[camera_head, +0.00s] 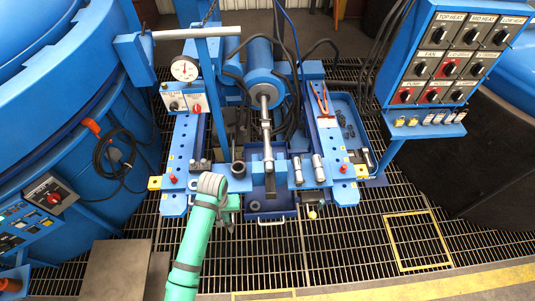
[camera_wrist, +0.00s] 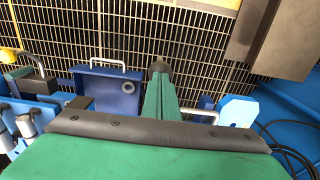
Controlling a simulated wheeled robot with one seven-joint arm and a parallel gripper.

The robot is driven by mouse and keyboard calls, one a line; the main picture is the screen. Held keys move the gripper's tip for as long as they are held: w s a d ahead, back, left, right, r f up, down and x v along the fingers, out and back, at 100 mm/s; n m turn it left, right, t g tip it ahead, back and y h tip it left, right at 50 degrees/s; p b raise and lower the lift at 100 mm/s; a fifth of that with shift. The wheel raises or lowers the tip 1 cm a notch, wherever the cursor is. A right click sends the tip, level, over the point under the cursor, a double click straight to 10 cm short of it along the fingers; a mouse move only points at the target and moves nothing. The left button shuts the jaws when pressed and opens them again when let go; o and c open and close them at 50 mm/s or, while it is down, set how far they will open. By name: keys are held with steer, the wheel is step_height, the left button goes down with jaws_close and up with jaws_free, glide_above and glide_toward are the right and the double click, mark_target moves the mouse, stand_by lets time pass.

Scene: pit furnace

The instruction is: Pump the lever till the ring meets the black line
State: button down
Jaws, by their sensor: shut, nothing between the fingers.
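A steel rod (camera_head: 265,118) runs from the blue cylinder (camera_head: 258,62) toward me and ends in a flat upright bar. A long steel bar (camera_head: 198,32) sticks out sideways from a blue bracket at the upper left. I cannot tell which is the lever. No black line can be made out. A dark ring (camera_head: 255,206) lies in the open blue drawer (camera_head: 288,212) and also shows in the wrist view (camera_wrist: 128,86). My gripper (camera_wrist: 160,78) is shut and empty, beside the drawer, with its fingers together. In the head view my wrist mostly hides it.
A pressure gauge (camera_head: 185,69) stands above two knobs at left. The control panel (camera_head: 455,58) hangs at the right. Red pliers (camera_head: 322,99) lie beside a blue tray (camera_head: 347,122). Blue furnace walls (camera_head: 65,125) close off the left. The grated floor is open at front right.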

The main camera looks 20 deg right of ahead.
step_height(320, 180, down, 8)
steer(key=s, duration=0.2)
steer(key=shift+a+f, duration=0.25)
steer(key=shift+a, duration=0.1)
stand_by(1.2)
steer(key=shift+r, duration=0.1)
steer(key=r, duration=0.3)
steer(key=w+r, duration=0.1)
steer(key=r, duration=0.3)
steer(key=w+d+r, duration=0.1)
steer(key=r, duration=0.2)
steer(key=shift+w+r, duration=0.25)
steer(key=shift+r, duration=0.15)
steer(key=shift+f, duration=0.1)
step_height(320, 180, down, 11)
steer(key=s, duration=0.2)
steer(key=shift+s+a, duration=0.3)
steer(key=shift+a, duration=0.15)
stand_by(1.3)
steer(key=shift+r, duration=0.2)
steer(key=w+r, duration=0.1)
steer(key=r, duration=0.6)
steer(key=w+r, duration=0.1)
steer(key=r, duration=0.2)
steer(key=shift+w+d+r, duration=0.3)
steer(key=shift+d+r, duration=0.1)
